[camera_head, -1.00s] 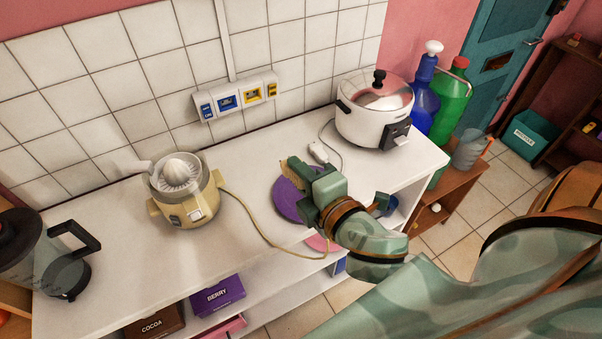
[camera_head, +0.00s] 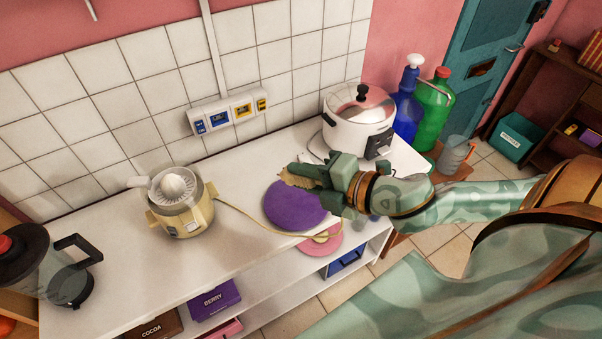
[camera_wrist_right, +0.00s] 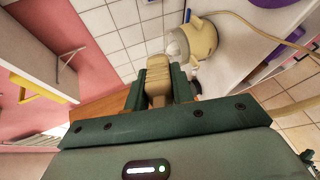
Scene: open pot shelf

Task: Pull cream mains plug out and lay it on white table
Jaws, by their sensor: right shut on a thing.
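My right gripper (camera_head: 308,177) is above the white table (camera_head: 120,250), over the far edge of a purple disc. It is shut on the cream mains plug (camera_head: 292,177). In the right wrist view the ribbed cream plug (camera_wrist_right: 155,80) sits between the two fingers of the gripper (camera_wrist_right: 161,92). The plug is clear of the wall sockets (camera_head: 230,112). A cream cord runs from the cream juicer (camera_head: 183,205) across the table towards my right arm, which hides part of it. My left gripper is not in view.
The purple disc (camera_head: 292,208) lies on the table, with a pink disc (camera_head: 318,244) lower at the front. A rice cooker (camera_head: 352,132) stands at the back right and a blender jug (camera_head: 68,275) at the left. Bare tabletop lies around the juicer.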

